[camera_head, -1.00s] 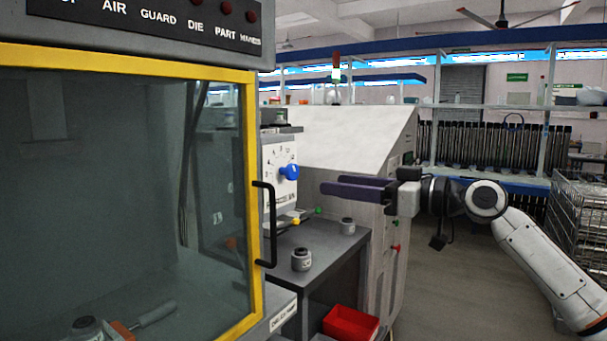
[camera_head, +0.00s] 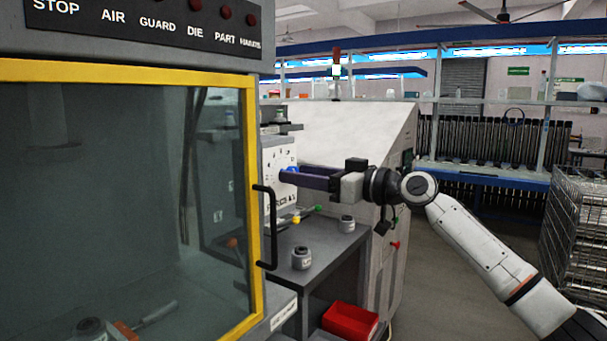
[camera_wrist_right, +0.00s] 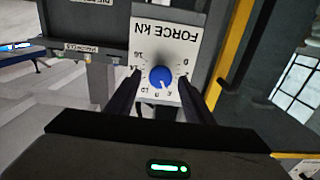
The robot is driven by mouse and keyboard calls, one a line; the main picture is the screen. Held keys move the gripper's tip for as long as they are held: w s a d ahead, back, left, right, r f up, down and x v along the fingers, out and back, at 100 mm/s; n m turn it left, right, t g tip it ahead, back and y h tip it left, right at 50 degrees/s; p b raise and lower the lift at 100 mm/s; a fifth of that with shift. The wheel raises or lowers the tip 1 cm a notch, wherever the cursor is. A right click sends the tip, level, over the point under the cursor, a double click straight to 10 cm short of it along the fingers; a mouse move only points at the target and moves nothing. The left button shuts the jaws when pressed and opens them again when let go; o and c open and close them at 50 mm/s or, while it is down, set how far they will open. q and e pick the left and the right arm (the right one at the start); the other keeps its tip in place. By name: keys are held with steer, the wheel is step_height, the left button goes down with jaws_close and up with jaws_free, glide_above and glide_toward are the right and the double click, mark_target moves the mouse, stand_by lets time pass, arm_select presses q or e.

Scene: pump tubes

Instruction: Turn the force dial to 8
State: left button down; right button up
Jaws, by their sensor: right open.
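The force dial (camera_wrist_right: 161,77) is a round blue knob on a white panel (camera_wrist_right: 176,38) marked "FORCE KN", with numbers around it that appear upside down in the right wrist view. In the head view the blue dial (camera_head: 291,170) is mostly hidden behind my right gripper. My right gripper (camera_head: 284,177) is open, with its dark fingers reaching the dial. In the right wrist view its fingers (camera_wrist_right: 160,92) lie on either side of the knob, with a gap visible on each side. I cannot read the dial's setting with certainty. My left gripper is not in view.
A yellow-framed glass guard (camera_head: 250,200) with a black handle (camera_head: 268,227) stands left of the dial panel. Below are a grey table (camera_head: 325,250) with small grey cylinders (camera_head: 302,258) and a red bin (camera_head: 350,322). A wire rack (camera_head: 575,235) stands at far right.

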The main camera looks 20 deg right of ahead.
steer(key=c, duration=1)
steer(key=shift+d+m+p, duration=0.1)
steer(key=shift+m+p, duration=1.95)
steer(key=shift+m, duration=0.85)
